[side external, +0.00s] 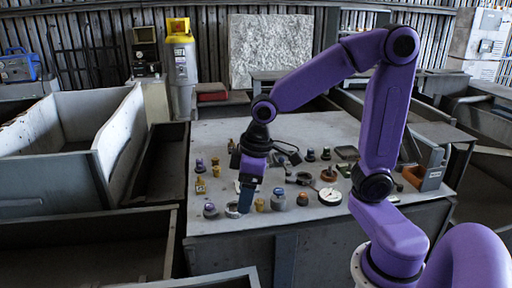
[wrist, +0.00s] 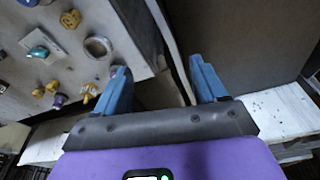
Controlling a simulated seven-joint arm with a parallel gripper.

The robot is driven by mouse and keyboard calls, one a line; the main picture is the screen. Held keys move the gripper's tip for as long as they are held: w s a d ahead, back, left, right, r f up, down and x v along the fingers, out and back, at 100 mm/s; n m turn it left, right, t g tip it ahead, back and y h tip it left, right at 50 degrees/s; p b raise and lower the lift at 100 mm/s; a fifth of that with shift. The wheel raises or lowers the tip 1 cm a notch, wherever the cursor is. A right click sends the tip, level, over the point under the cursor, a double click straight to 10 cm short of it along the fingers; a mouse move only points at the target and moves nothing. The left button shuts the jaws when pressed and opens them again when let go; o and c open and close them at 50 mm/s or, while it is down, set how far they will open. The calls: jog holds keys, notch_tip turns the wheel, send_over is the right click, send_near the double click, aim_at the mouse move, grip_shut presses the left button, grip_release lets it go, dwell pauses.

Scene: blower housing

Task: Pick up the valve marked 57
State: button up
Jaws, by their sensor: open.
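Several small valves and fittings stand on the grey table (side external: 300,222). No number is readable, so I cannot tell which valve is marked 57. In the side view there are a yellow one (side external: 200,185), a purple-topped one (side external: 199,165) and a grey one with a blue top (side external: 278,199). The wrist view shows a yellow valve (wrist: 70,19), a teal-handled valve (wrist: 38,51) and a purple-ended one (wrist: 59,101) to the left of my fingers. My gripper (side external: 246,197), with blue fingers, is open and empty. In the wrist view its fingertips (wrist: 160,78) straddle the table's edge.
A metal ring (wrist: 99,46) lies near the left finger. A white disc (side external: 330,196) and an orange-brown round part (side external: 329,175) lie right of my gripper. Large grey bins (side external: 95,150) stand left of the table. A stone slab (side external: 270,48) stands behind.

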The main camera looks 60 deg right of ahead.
jog(key=w+d+m+t+h, duration=0.1)
jog(key=w+d+m+t, duration=0.4)
jog(key=w+d, duration=1.3)
jog(key=w+d+m+g+h, duration=0.15)
jog(key=d+m, duration=0.25)
jog(key=d, duration=0.8)
jog(key=w+d+m+h, duration=0.2)
jog(key=d+m, duration=0.3)
jog(key=d, duration=0.7)
jog(key=x, duration=1.6)
jog(key=shift+w+d+f, duration=0.1)
jog(key=shift+f, duration=0.25)
grip_shut()
jog(key=shift+r, duration=0.1)
